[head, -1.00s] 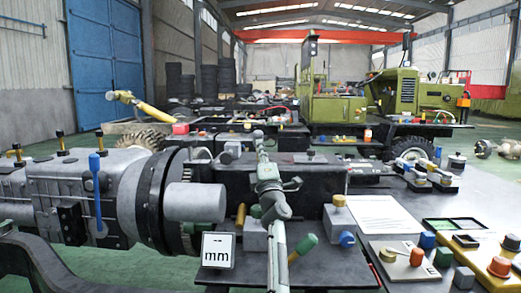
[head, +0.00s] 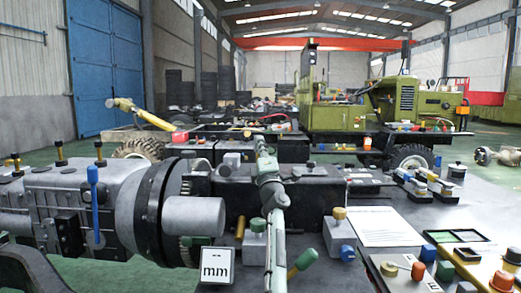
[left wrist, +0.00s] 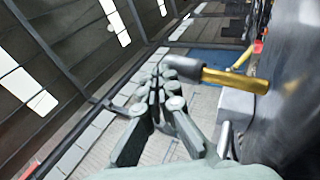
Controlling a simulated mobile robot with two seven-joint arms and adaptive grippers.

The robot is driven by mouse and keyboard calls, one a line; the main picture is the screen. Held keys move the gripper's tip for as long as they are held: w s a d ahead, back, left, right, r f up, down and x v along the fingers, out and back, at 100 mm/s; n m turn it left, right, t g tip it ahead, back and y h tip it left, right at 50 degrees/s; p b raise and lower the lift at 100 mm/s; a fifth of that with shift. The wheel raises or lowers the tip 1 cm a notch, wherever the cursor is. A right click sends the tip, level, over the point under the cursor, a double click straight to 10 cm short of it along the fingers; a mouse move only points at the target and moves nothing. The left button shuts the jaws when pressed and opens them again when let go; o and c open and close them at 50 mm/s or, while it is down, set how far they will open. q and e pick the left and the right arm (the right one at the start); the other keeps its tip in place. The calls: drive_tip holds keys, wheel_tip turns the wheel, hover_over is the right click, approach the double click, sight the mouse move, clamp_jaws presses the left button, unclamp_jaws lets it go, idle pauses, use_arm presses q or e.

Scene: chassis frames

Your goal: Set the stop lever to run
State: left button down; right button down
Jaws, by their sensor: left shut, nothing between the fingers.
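I cannot tell for sure which handle is the stop lever. A lever with a green grip (head: 303,263) tilts up to the right beside my left arm. A blue lever (head: 94,190) stands upright on the grey gearbox (head: 125,185) at left. A short yellow rod (head: 240,228) stands behind the display. My left gripper (head: 261,143) points up and away over the dark block, shut and empty. In the left wrist view its fingertips (left wrist: 157,75) are together, close beside a yellow rod with a dark end (left wrist: 235,80); contact is unclear. My right gripper is out of view.
Grey boxes with knobs (head: 340,230), a white sheet (head: 380,226) and several coloured knobs stand on the bench at right. Green machinery (head: 390,105) and a blue door (head: 105,65) are in the background.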

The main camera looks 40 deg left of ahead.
use_arm(q)
drive_tip(key=shift+w+a+r, duration=0.15)
drive_tip(key=shift+w+a, duration=0.55)
drive_tip(key=shift+w, duration=0.15)
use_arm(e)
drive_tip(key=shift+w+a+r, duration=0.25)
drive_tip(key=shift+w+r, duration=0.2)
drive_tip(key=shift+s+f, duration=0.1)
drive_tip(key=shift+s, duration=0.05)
